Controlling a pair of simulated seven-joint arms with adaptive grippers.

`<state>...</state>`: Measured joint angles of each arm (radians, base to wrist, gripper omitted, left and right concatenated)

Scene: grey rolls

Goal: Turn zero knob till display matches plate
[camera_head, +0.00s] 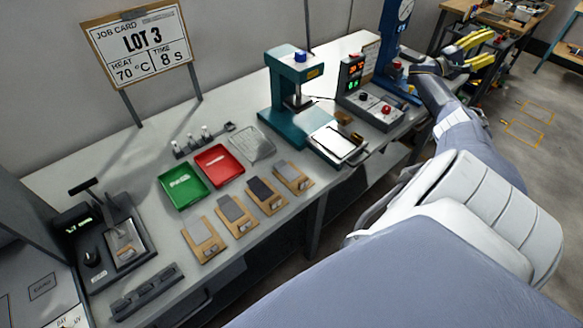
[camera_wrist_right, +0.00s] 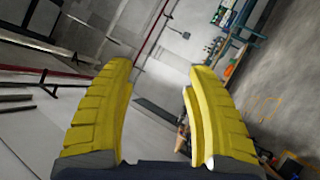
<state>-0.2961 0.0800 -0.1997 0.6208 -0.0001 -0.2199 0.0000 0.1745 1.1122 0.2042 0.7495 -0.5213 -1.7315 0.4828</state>
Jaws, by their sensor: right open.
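A dark gauge-like device (camera_head: 112,240) stands at the left end of the bench. It has a small lit green display (camera_head: 80,226), too small to read, and a black round knob (camera_head: 91,258) at its front left. A pale metal plate (camera_head: 124,243) lies on its bed; I cannot read any marking on it. My right gripper (camera_head: 492,47) is open and empty, with yellow fingers spread, past the bench's far right end and far from the knob. Its fingers (camera_wrist_right: 162,66) also frame empty space in the right wrist view. My left gripper is not in view.
A job card (camera_head: 140,45) reads LOT 3, 70 °C, 8 s. Green (camera_head: 183,186) and red (camera_head: 219,165) trays and several wooden boards with pads occupy the bench middle. A teal press (camera_head: 294,92) and a control box (camera_head: 370,105) with lit digits stand right. A dark slotted rack (camera_head: 147,290) lies before the device.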

